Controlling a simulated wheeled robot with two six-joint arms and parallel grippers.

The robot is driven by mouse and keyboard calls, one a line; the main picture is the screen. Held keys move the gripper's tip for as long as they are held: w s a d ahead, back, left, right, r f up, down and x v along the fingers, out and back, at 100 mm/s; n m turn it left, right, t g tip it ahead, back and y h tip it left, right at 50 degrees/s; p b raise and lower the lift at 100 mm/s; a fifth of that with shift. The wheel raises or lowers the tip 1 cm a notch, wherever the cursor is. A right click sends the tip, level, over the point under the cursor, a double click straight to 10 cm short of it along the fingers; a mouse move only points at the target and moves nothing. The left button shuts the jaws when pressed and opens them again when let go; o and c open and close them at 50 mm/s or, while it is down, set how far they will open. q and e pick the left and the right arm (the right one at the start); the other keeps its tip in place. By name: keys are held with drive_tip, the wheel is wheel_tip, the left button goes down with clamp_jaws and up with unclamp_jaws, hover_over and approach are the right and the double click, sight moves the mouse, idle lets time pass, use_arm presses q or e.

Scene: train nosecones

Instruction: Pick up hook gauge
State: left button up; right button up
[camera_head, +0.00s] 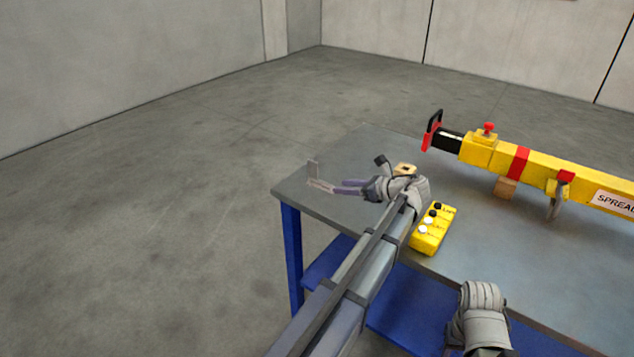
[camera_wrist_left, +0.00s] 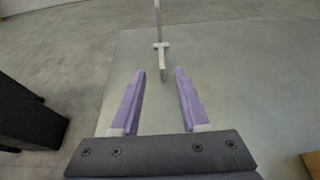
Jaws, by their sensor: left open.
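My right gripper does not show.
The grey table (camera_head: 480,255) has blue legs; its left edge drops to open floor. A yellow control box (camera_head: 432,232) with buttons sits right of my left wrist. A wooden piece (camera_head: 405,169) lies behind it. A long yellow spreader beam (camera_head: 545,168) rests at the back right.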

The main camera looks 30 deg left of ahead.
sight(327, 183)
use_arm(q)
drive_tip(key=shift+b+x, duration=1.35)
drive_tip(key=shift+x, duration=2.45)
drive_tip(key=shift+w, duration=0.2)
clamp_jaws()
